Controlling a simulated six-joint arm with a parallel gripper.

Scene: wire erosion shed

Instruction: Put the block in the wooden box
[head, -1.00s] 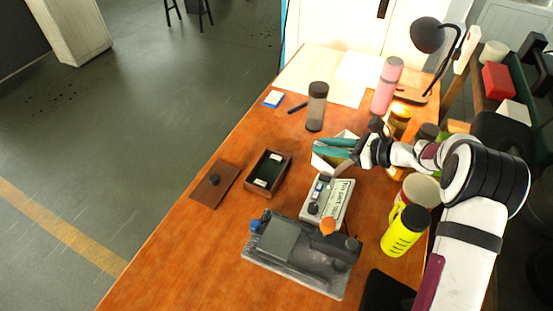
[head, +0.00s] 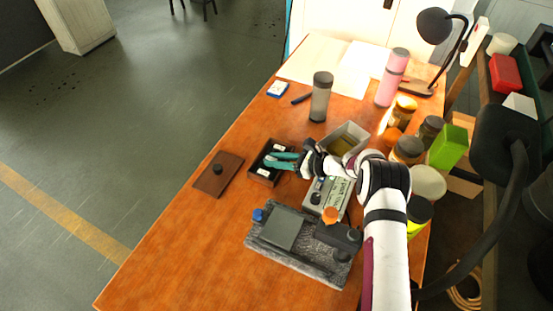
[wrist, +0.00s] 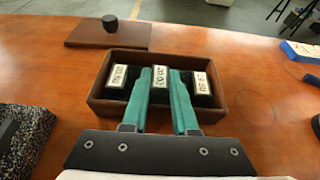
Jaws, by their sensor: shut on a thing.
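The wooden box (head: 262,181) is open and dark inside, and its brown walls also show in the wrist view (wrist: 104,108). My gripper (head: 275,160) reaches over it from the right. In the wrist view its teal fingers (wrist: 161,76) are shut on a pale-topped block with dark marks (wrist: 160,77). The block is at the middle of the box, between two similar blocks, one on the left (wrist: 117,76) and one on the right (wrist: 202,83). I cannot tell whether the held block touches the box floor.
A brown lid with a black knob (head: 209,184) lies left of the box. A grey open bin (head: 350,132), a labelled control box (head: 338,190) and a grey machine (head: 285,232) stand nearby. A dark bottle (head: 320,98) stands behind. The table's left front is clear.

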